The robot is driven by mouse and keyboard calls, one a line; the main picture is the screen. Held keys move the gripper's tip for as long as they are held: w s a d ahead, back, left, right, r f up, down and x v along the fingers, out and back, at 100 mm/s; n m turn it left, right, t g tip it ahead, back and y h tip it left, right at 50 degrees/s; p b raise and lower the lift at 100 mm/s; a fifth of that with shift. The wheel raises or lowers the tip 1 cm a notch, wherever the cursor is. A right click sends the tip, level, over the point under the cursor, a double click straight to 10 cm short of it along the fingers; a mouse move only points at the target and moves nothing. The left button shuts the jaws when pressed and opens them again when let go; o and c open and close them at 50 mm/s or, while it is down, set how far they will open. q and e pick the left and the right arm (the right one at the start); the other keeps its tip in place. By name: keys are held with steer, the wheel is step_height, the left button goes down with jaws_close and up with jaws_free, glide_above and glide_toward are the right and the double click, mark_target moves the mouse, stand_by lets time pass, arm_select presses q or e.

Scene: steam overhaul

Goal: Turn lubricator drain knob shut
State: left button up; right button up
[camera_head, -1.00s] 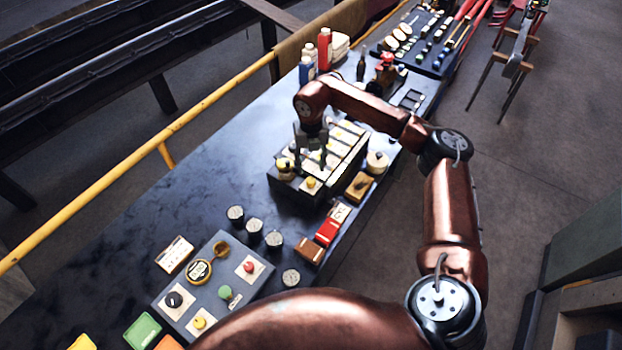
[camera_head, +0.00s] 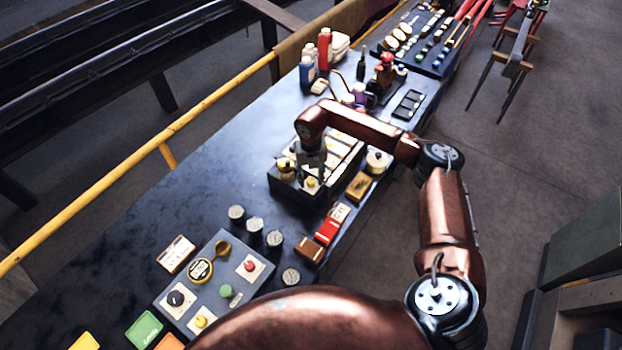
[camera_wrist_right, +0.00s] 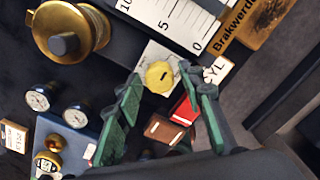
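A yellow round knob (camera_wrist_right: 159,77) with a dark slot sits on a white plate at the near end of a dark unit with white scale strips. The knob also shows in the head view (camera_head: 311,183), at the unit's front. My right gripper (camera_wrist_right: 166,90) is open, with its green fingers on either side of the knob. I see a gap on both sides; I cannot tell how far above it the fingertips are. In the head view the right gripper (camera_head: 313,166) hangs over the unit's near end. My left gripper is out of view.
A brass drum-shaped fitting (camera_wrist_right: 72,32) stands left of the knob. Round gauges (camera_head: 254,225) and a grey control panel (camera_head: 213,286) are nearer me. The table's left middle is clear.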

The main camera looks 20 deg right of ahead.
jaws_close()
steer(key=shift+n, duration=0.3)
steer(key=shift+f+n+b, duration=0.1)
steer(key=shift+n+b, duration=0.75)
steer(key=shift+n, duration=0.05)
steer(key=n+b, duration=0.2)
steer(key=n, duration=0.2)
steer(key=shift+d+n, duration=0.1)
steer(key=shift+n, duration=0.2)
steer(key=n+b, duration=0.2)
steer(key=n, duration=0.3)
steer(key=n+b, duration=0.2)
steer(key=n, duration=0.3)
steer(key=shift+w+n, duration=0.1)
steer(key=shift+n, duration=0.3)
